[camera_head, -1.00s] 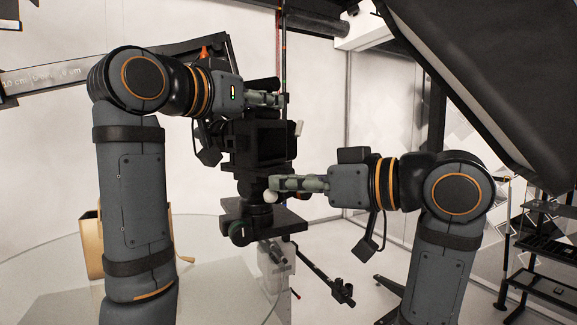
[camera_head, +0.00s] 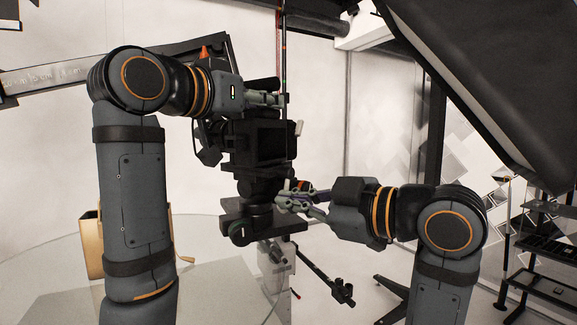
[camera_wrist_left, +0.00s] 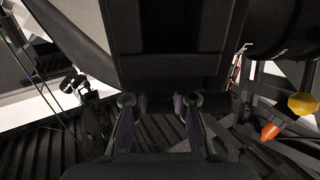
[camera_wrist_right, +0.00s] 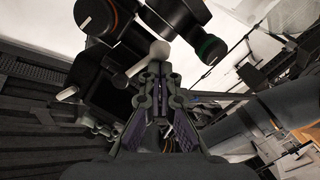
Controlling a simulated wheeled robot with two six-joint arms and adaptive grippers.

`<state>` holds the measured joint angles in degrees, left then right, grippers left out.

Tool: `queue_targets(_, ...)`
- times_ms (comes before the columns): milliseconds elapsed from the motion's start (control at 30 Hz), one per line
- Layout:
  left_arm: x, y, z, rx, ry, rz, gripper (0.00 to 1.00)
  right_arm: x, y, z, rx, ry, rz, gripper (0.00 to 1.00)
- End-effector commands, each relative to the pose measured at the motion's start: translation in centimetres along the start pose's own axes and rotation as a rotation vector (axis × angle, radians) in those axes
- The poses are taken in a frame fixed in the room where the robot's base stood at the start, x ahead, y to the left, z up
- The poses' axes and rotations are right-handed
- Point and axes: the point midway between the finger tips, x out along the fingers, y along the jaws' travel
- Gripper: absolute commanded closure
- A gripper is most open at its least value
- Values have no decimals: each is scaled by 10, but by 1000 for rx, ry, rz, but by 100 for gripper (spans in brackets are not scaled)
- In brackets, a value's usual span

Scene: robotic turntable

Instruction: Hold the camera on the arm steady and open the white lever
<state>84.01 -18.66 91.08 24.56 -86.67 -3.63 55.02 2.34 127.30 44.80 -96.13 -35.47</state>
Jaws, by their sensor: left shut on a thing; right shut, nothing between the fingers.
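The black camera (camera_head: 262,140) stands upright on a black ball-head mount (camera_head: 256,190) in the head view. My left gripper (camera_head: 280,98) is shut on the camera's upper part. In the left wrist view the dark camera body (camera_wrist_left: 170,65) fills the space above the left fingers. The white lever (camera_wrist_right: 160,50), with a round white knob, shows at the mount in the right wrist view. My right gripper (camera_wrist_right: 158,72) is shut and empty, its fingertips right beside the knob; I cannot tell whether they touch. In the head view the right fingers (camera_head: 284,196) hide the lever.
A black platform (camera_head: 285,223) lies under the mount. A black arm (camera_head: 325,275) sticks out low to the right. A large black softbox (camera_head: 480,90) hangs at upper right, and a black shelf rack (camera_head: 540,245) stands at far right. A tan box (camera_head: 90,245) is at left.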

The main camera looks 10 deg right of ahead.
Motion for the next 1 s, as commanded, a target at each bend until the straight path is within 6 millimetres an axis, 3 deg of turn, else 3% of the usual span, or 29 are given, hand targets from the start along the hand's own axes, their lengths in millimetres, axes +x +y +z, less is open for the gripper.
queue_targets(767,-1,1,-3,3,7,1,100,1,1,4,3,-2,-2,100)
queue_targets(1000,-1,1,-3,3,7,1,100,-4,0,-18,0,5,-1,100)
